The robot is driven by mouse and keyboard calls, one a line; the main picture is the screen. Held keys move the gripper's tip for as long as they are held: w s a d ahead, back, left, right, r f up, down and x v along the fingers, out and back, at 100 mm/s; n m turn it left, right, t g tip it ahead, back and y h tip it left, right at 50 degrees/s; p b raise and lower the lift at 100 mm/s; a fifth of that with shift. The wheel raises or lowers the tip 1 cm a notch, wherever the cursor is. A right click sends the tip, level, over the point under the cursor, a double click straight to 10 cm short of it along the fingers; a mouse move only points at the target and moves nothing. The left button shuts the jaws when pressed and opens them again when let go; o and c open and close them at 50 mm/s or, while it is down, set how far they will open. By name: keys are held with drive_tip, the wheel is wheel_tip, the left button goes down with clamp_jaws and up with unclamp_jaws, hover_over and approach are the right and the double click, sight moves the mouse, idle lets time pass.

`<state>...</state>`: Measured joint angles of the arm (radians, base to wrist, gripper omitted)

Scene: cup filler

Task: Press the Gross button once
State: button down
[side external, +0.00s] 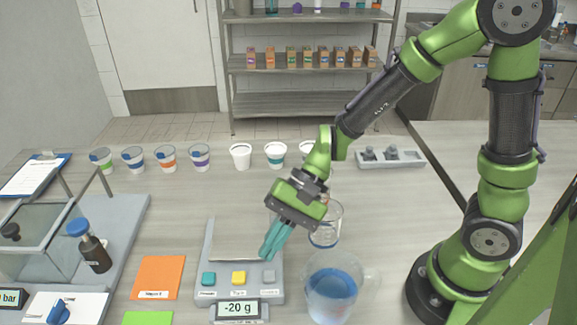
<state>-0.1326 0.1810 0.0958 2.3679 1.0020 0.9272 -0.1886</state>
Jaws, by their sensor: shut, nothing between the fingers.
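A grey scale (218,301) stands at the front middle with a flat metal plate at its back. On its front are a teal button (208,279), a yellow button (238,277) and a grey button (269,277) at the right. The labels under the buttons are too small to read surely. The display (238,309) shows -20 g. My gripper (267,256), with teal fingers, is shut and empty. It tilts down with its tips just above and behind the grey button in the picture. I see no clear contact with it.
A jug of blue liquid (331,289) stands close right of the scale, with a clear cup (328,236) behind. An orange card (158,278) lies to the left. Several cups (199,158) line the back. A brown bottle (94,253) stands at the left.

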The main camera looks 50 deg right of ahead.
sight(274, 272)
drive_tip(key=shift+f, duration=2.1)
drive_tip(key=shift+f, duration=0.15)
idle(0.3)
drive_tip(key=shift+f, duration=0.25)
drive_tip(key=shift+f, duration=0.45)
idle(0.7)
drive_tip(key=shift+r, duration=0.9)
drive_tip(key=shift+r, duration=0.1)
drive_tip(key=shift+r, duration=2.4)
